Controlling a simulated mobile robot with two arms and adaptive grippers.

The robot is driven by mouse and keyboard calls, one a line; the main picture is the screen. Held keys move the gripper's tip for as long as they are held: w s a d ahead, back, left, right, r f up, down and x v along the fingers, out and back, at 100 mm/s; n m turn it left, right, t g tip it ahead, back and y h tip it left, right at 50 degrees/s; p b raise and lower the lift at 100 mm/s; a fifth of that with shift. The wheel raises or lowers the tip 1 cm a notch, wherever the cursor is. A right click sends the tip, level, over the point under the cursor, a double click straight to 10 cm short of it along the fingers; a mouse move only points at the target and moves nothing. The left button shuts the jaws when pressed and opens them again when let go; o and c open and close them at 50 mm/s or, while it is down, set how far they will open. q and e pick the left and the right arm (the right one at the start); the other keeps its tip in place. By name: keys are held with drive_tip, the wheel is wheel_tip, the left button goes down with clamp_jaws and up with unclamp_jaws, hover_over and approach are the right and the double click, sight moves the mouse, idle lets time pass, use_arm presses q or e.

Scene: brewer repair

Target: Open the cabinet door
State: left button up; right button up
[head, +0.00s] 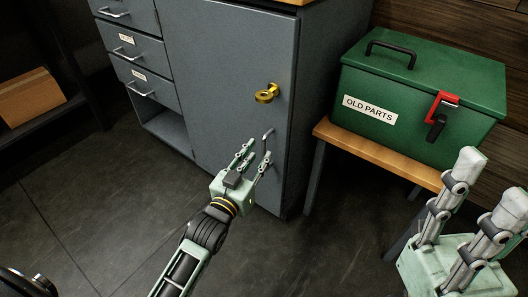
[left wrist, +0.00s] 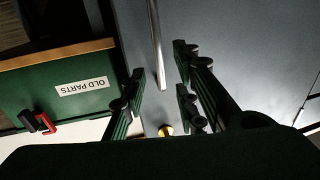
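The grey cabinet door (head: 225,75) is closed, with a thin metal bar handle (head: 267,138) near its right edge. A brass lock piece (head: 267,93) with a ring-shaped end sits above the handle. My right gripper (head: 486,188) is open and empty at the lower right, away from the cabinet.
A green "OLD PARTS" box (head: 420,90) with a red and black latch stands on a wooden bench (head: 345,140) right of the cabinet. Grey drawers (head: 130,45) are left of the door, above an open shelf space. Dark floor (head: 110,200) in front is clear.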

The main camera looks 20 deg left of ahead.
sight(263, 149)
use_arm(q)
drive_tip(key=shift+w+d+f+b, duration=0.1)
drive_tip(key=shift+w+b, duration=0.1)
drive_tip(key=shift+w, duration=0.55)
drive_tip(key=shift+w+d+r+b, duration=0.1)
drive_tip(key=shift+w+d+b, duration=0.1)
drive_tip(key=shift+w, duration=0.55)
drive_tip(key=shift+w+d+f+b, duration=0.1)
drive_tip(key=shift+w+b, duration=0.1)
drive_tip(key=shift+w, duration=0.55)
drive_tip(key=shift+c, duration=0.4)
clamp_jaws()
